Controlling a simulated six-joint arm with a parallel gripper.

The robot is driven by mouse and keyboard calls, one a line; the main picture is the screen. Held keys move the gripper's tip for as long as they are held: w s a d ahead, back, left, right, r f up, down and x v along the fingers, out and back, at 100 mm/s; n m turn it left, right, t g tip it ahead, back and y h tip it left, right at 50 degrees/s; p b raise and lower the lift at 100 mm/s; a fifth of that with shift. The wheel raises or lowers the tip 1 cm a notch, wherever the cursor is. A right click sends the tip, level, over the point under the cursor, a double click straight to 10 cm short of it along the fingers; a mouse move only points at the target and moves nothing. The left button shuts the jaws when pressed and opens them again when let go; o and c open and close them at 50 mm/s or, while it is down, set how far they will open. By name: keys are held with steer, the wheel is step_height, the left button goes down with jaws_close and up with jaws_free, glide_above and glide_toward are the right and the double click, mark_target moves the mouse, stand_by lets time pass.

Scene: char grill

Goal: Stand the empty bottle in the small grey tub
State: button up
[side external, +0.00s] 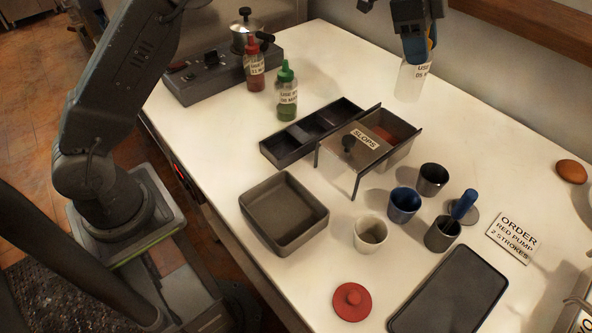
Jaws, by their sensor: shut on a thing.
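My gripper (415,52) is at the top right of the side external view, pointing down. It is shut on the empty bottle (411,82), a pale, see-through bottle with a white label. The bottle hangs upright below the fingers, near the far side of the table; its exact height above the table is hard to tell. The fingers hide the top of the bottle. The grey tub (259,228), square and open-topped, sits at the near left of the table and looks empty. My gripper is far behind and to the right of it.
A divided black tray (273,151) and the clear-lidded SLOPS box (352,155) stand between bottle and tub. Red (254,75) and green (287,98) bottles stand behind. Several cups, including a white one (370,234), a red lid (351,301) and a dark slab (450,292) fill the right front.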

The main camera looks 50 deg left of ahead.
steer(key=s+a+m+g+y, duration=0.1)
steer(key=s+a+m+g, duration=0.4)
steer(key=s, duration=1)
steer(key=s+a+m+g+y, duration=0.1)
steer(key=s+a+m, duration=0.4)
steer(key=s+m, duration=0.8)
steer(key=s+d+f, duration=0.4)
steer(key=d+f, duration=0.6)
steer(key=shift+d+f+n, duration=0.25)
steer(key=shift+d+n, duration=0.15)
steer(key=shift+f, duration=0.1)
steer(key=o, duration=1.2)
steer(key=shift+f, duration=0.1)
